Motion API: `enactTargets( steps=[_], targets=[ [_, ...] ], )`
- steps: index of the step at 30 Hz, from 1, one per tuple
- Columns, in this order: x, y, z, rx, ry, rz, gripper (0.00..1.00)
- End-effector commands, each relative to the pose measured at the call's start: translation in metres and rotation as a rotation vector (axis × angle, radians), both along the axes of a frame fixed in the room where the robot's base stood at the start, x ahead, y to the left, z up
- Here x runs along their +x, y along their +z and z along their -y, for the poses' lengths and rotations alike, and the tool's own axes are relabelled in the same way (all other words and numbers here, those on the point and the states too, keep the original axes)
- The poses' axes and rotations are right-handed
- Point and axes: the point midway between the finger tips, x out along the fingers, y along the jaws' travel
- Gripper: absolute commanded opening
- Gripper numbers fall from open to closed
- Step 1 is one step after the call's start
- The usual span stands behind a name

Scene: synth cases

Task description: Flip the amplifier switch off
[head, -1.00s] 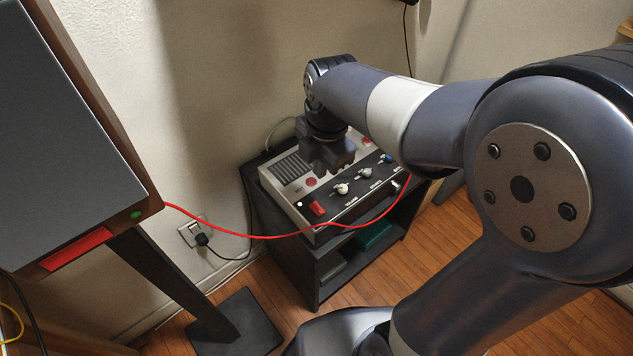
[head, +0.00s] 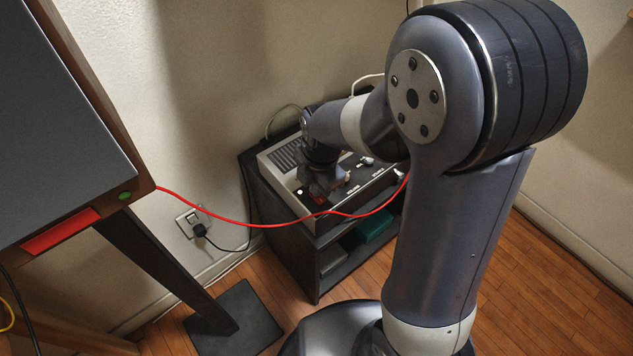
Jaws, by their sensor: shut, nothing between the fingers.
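A small white light (head: 299,192) shows left of the switch.
A red cable (head: 262,225) runs from the speaker (head: 55,120) at left, across the amplifier's front. The dark stand (head: 285,240) holds green and grey items. A wall socket (head: 191,221) has a black plug. Wooden floor (head: 560,270) is clear at right.

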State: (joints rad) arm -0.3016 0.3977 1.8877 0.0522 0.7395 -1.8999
Motion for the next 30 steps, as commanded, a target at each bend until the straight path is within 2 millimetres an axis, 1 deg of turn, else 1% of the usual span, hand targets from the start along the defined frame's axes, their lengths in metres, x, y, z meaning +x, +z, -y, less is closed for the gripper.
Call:
enactTargets(
  steps=[5,8,16,25,30],
  targets=[
    [0.0,0.0,0.0,0.0,0.0,0.0,0.0],
    [0.002,-0.007,-0.001,-0.001,0.0,-0.003,0.0],
    [0.0,-0.006,0.0,-0.002,0.0,-0.005,0.0],
    [-0.012,-0.006,0.007,-0.004,-0.001,-0.012,0.0],
    [-0.014,-0.005,0.009,-0.005,0.0,-0.01,0.0]
  ],
)
